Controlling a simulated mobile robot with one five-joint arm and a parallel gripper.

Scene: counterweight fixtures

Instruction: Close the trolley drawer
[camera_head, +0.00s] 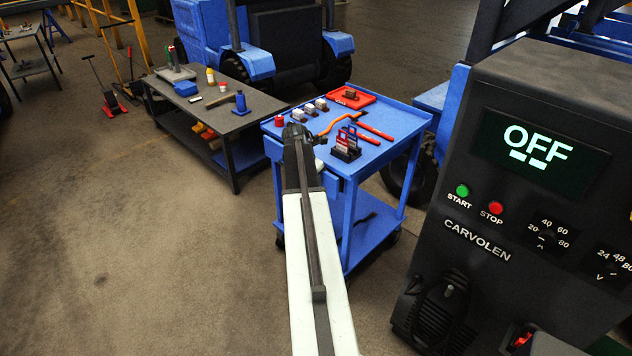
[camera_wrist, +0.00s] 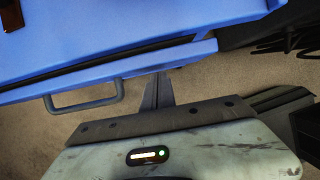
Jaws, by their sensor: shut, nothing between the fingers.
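The blue trolley (camera_head: 395,122) stands in the middle of the head view, with its drawer (camera_head: 331,182) on the side facing me, partly hidden by my arm. The drawer handle (camera_wrist: 88,103) is a grey-blue loop left of my gripper. My gripper (camera_wrist: 157,92) is shut and empty, with its tip close to the drawer front. I cannot tell whether it touches. It also shows in the head view (camera_head: 296,134).
Tools and a red tray (camera_head: 352,97) lie on the trolley top. A dark workbench (camera_head: 222,118) stands to the left. A dark Carvolen machine (camera_head: 535,200) stands close on the right.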

